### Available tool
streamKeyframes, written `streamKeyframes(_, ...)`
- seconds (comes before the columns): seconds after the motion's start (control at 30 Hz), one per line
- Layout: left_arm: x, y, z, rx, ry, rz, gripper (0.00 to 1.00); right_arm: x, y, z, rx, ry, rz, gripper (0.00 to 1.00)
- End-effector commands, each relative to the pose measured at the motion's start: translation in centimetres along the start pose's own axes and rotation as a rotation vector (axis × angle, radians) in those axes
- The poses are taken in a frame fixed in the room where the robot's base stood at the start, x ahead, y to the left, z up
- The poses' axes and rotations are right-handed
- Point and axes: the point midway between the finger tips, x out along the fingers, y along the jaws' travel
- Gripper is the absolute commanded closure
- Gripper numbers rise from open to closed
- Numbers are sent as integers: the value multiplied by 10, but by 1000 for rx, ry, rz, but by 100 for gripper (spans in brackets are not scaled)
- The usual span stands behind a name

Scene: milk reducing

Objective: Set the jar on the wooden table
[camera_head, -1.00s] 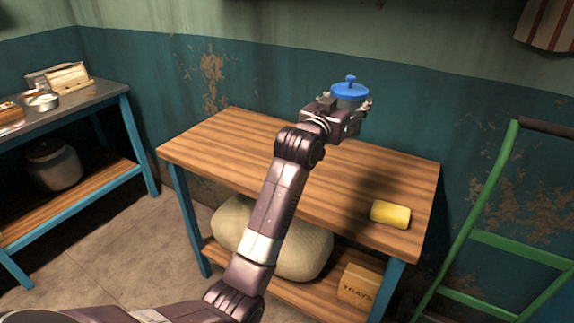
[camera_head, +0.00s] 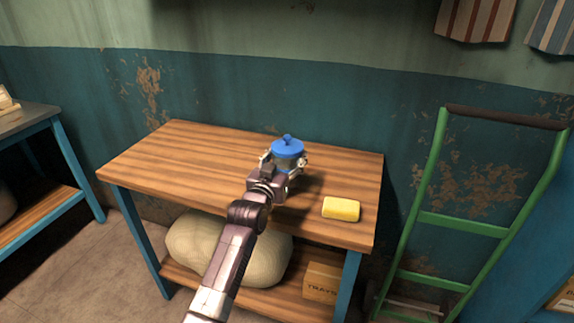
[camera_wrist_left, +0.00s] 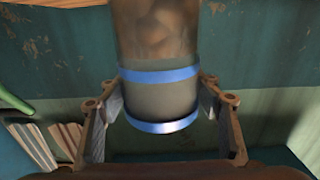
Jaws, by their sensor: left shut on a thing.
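The jar (camera_head: 288,152) has a blue lid with a knob and shows at the right part of the wooden table (camera_head: 190,158) in the head view. My left gripper (camera_head: 284,164) is shut around the jar's sides. In the left wrist view the jar (camera_wrist_left: 158,100) is a greyish clear body with two blue bands, between the fingers (camera_wrist_left: 160,108). The jar looks upright over the tabletop; whether its base touches the wood is hidden by my gripper. My right gripper is not in view.
A large sack (camera_head: 205,248) and a box (camera_head: 321,281) sit on the lower shelf. A green hand truck (camera_head: 437,190) stands at the right. The table's left half is clear.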

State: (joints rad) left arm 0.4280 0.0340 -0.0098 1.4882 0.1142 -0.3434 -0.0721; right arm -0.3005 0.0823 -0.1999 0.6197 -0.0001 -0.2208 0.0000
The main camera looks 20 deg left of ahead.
Motion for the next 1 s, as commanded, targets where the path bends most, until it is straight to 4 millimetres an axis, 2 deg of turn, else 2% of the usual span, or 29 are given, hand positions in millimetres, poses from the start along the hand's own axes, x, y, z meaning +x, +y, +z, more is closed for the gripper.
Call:
streamKeyframes(0.1, 0, 0, 21, 1, -2, 0, 78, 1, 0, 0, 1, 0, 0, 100)
streamKeyframes(0.2, 0, 0, 30, 1, 0, 0, 78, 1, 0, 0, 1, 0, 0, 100)
streamKeyframes(0.57, 0, 0, 33, 1, 1, 0, 78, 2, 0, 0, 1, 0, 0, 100)
streamKeyframes(0.6, 0, 0, 36, 1, -3, 0, 40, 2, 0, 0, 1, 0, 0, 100)
streamKeyframes(0.77, 0, 0, 35, 0, -3, 0, 24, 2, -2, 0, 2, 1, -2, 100)
streamKeyframes(1.0, 0, 0, 35, 0, -3, 0, 24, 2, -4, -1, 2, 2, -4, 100)
